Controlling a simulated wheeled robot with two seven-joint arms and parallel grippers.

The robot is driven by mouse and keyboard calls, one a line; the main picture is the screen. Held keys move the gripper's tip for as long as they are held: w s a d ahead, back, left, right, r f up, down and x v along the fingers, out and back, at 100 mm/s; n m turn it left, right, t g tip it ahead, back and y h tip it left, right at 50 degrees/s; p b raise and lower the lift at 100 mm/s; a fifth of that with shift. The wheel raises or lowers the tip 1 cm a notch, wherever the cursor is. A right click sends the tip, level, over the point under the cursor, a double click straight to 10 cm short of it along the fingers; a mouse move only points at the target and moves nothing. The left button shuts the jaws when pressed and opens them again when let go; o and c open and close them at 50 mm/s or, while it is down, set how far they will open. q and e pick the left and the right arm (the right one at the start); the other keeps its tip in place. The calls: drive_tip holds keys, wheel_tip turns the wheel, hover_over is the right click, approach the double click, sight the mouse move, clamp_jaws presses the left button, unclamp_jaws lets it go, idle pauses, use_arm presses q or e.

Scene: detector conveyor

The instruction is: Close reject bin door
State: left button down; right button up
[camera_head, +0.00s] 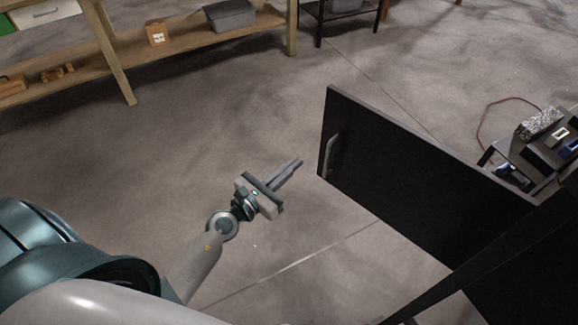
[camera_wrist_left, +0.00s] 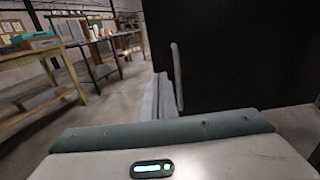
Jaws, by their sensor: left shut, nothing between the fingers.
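The reject bin door (camera_head: 415,180) is a flat black panel that stands swung open in the head view. A grey bar handle (camera_head: 332,154) is near its free left edge. My left gripper (camera_head: 297,163) is shut and empty, a little to the left of that free edge, with its fingers pointing toward the upper right. In the left wrist view the door (camera_wrist_left: 235,55) fills the upper right, and its handle (camera_wrist_left: 178,76) stands just right of the shut fingers (camera_wrist_left: 158,98). I cannot tell whether the fingers touch the door. My right gripper is in neither view.
A wooden shelf table (camera_head: 130,52) with a grey bin (camera_head: 230,15) stands at the back left. A small table (camera_head: 525,160) with several parts is at the right, behind the door. The floor left of the door is clear.

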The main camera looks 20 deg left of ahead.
sight(326, 136)
use_arm(q)
drive_tip(key=p+x, duration=0.1)
drive_tip(key=x, duration=1)
drive_tip(key=shift+w+f, duration=0.1)
drive_tip(key=shift+w, duration=0.05)
